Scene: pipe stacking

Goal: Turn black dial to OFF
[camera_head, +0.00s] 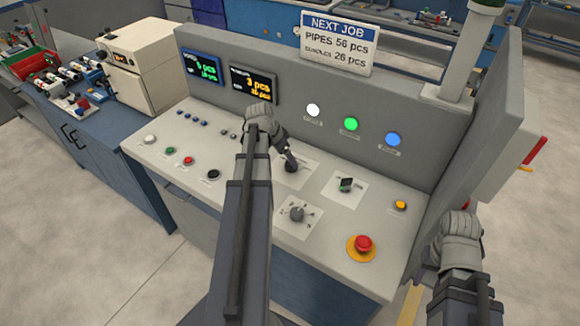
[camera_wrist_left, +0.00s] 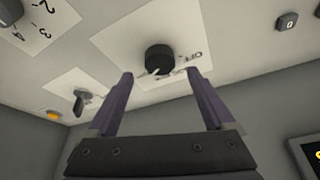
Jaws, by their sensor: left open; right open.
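The black dial (camera_head: 291,167) sits on a white label plate in the middle of the grey console top. It also shows in the left wrist view (camera_wrist_left: 160,58), round, with an OFF mark printed on the plate beside it. A pale mark shows at the dial's lower edge; I cannot tell exactly what it points to. My left gripper (camera_wrist_left: 158,74) is open, its two purple fingers apart and the dial just beyond and between their tips. In the head view its arm hides part of the console. My right gripper (camera_head: 430,266) is open beside the console's right end, partly hidden.
A grey knob (camera_head: 297,213), a black-and-green switch (camera_head: 345,185) and a red emergency button (camera_head: 362,243) stand near the dial. Several small buttons line the console's left side. The back panel (camera_head: 420,150) rises behind, with displays and lights.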

